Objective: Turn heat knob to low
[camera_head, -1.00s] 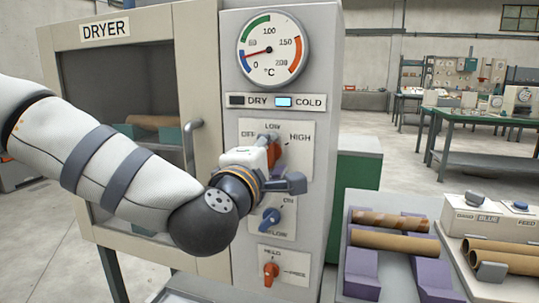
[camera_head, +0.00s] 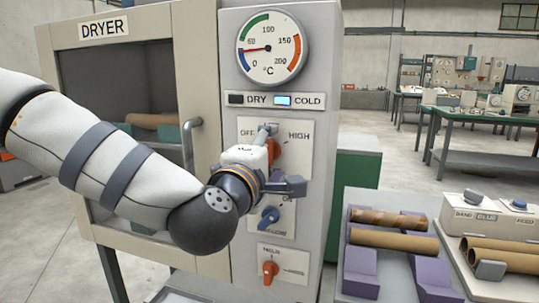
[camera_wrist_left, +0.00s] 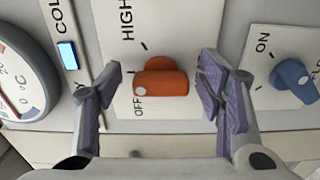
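The orange heat knob (camera_head: 274,149) is on the white OFF/LOW/HIGH plate of the dryer's panel, partly hidden by my left gripper (camera_head: 281,157) in the head view. In the left wrist view the heat knob (camera_wrist_left: 165,82) shows whole, and its white-dotted end faces picture left, toward the side of the LOW label. That label is mostly hidden behind a finger. My left gripper (camera_wrist_left: 162,82) is open, with one finger on each side of the knob and a visible gap to both. My right gripper is not in view.
A blue knob (camera_head: 269,217) and a lower orange knob (camera_head: 269,270) sit below on the same panel. The temperature gauge (camera_head: 272,48) and the lit COLD lamp (camera_head: 283,100) are above. The dryer door handle (camera_head: 190,135) is close on the left. Tubes rest on purple supports (camera_head: 361,269) at right.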

